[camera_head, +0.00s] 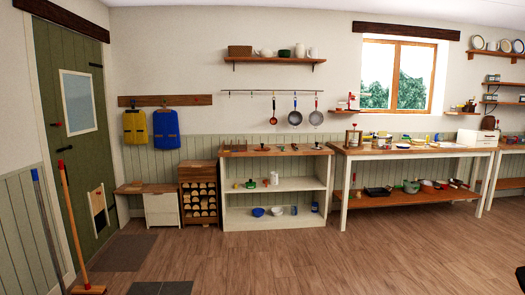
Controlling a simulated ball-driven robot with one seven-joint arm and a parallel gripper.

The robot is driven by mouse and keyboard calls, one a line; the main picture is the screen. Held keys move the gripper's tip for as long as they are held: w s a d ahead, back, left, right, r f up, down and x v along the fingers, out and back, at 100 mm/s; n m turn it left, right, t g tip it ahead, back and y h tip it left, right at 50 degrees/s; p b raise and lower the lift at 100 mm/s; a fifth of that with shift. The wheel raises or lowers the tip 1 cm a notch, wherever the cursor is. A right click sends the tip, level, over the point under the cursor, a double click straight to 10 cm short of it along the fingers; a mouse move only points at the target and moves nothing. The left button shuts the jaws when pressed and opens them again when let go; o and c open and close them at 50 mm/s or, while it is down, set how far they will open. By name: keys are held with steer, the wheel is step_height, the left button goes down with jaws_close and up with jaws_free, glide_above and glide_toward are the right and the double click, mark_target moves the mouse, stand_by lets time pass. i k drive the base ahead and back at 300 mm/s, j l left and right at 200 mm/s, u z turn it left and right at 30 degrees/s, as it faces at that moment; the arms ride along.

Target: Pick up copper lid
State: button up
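I cannot make out a copper lid for certain in the head view. Several small dark items, too small to identify, stand on the wooden top of the white open shelf unit (326,184). A small copper-coloured pan (273,120) hangs from the wall rail above that unit. More small items and pans stand on the long white table (346,190) and on its lower shelf, and I cannot tell whether a lid is among them. My gripper is not in view.
The wooden floor (300,262) in front of the furniture is open. A broom (74,230) leans at the left by the green door (82,125). Dark mats (145,252) lie on the floor at left.

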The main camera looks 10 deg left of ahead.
mark_target(261, 149)
steer(key=i+j+u, duration=0.25)
steer(key=i, duration=0.15)
steer(key=i+u, duration=0.2)
steer(key=i, duration=0.2)
steer(key=i+u, duration=0.25)
steer(key=i, duration=1.65)
steer(key=i+j, duration=0.1)
steer(key=i, duration=2.35)
steer(key=i+j+z, duration=0.15)
steer(key=i, duration=1.1)
steer(key=j+z, duration=0.05)
